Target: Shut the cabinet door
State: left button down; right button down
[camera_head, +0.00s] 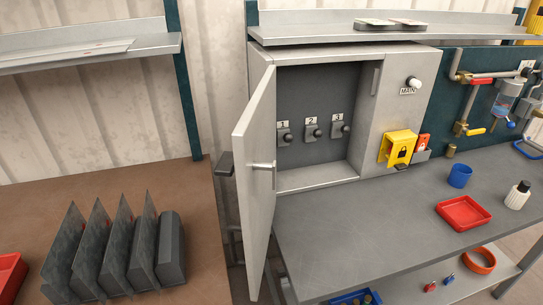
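The cabinet (403,80) is a light grey box on the grey workbench, under a shelf. Its door (258,190) stands wide open, hinged at the cabinet's left side and swung out toward me. A small bar handle (264,166) sits on the door. Inside the cabinet, three grey switches (313,132) labelled 1, 2 and 3 are mounted on the back wall. Neither of my grippers shows in the head view.
A yellow lock box (398,147) is on the cabinet's right front. A blue cup (460,175), red tray (463,213) and white bottle (517,195) stand on the grey bench (350,235). A brown table (190,240) with upright dark plates (105,250) is at left.

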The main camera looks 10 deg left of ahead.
aim_at(253, 138)
jog(key=j+z, duration=0.15)
jog(key=j, duration=0.25)
jog(key=j+z, duration=0.2)
jog(key=j, duration=0.2)
jog(key=k+j+z, duration=0.15)
jog(key=j, duration=0.25)
jog(key=k+j+z, duration=0.2)
jog(key=j, duration=0.2)
jog(key=k+j+z, duration=0.1)
jog(key=j+z, duration=0.2)
